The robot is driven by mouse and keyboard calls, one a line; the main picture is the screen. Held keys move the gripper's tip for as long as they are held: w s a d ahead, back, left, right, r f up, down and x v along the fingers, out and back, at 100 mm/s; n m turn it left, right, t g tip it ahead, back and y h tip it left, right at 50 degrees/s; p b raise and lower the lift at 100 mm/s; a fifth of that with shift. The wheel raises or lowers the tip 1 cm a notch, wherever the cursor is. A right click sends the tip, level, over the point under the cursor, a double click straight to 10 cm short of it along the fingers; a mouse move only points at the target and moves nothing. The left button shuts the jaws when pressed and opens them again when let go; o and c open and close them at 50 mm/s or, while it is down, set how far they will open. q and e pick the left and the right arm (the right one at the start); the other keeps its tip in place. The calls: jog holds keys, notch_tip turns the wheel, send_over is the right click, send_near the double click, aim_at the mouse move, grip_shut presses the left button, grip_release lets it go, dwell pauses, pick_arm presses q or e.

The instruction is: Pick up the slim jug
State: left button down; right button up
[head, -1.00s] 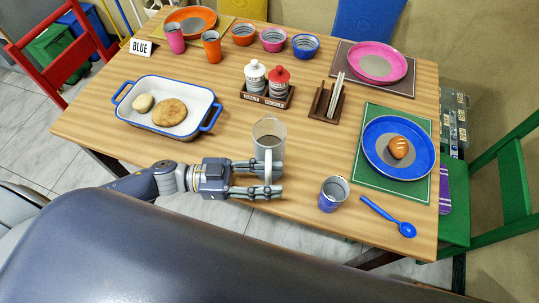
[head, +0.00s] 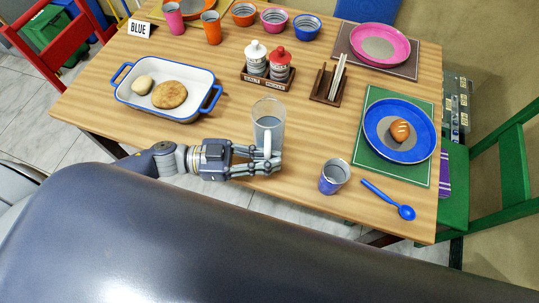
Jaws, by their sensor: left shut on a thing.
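The slim jug (head: 268,117) is a clear, tall vessel with a pale handle facing me. It stands upright near the front edge of the wooden table. My left gripper (head: 268,158) is at the jug's near side, with its fingers closed around the handle. The fingers cover the lower part of the handle and the jug's base, so I cannot tell whether the base touches the table. My right gripper is not in view.
A blue plate with bread (head: 399,131) is farther right. A baking dish (head: 166,89) is at the left, and a shaker rack (head: 267,79) and a chopstick holder (head: 328,84) stand behind.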

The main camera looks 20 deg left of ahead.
aim_at(269, 156)
pick_arm(q)
jog(key=shift+r, duration=1.45)
jog(key=shift+s+r, duration=0.15)
jog(key=shift+r, duration=0.1)
jog(key=s+d+r, duration=0.1)
jog(key=s+d, duration=0.1)
jog(key=s, duration=1.3)
jog(key=shift+s+d+r, duration=0.15)
jog(key=shift+d+r, duration=0.05)
jog(key=shift+d, duration=0.1)
jog(key=shift+s, duration=0.1)
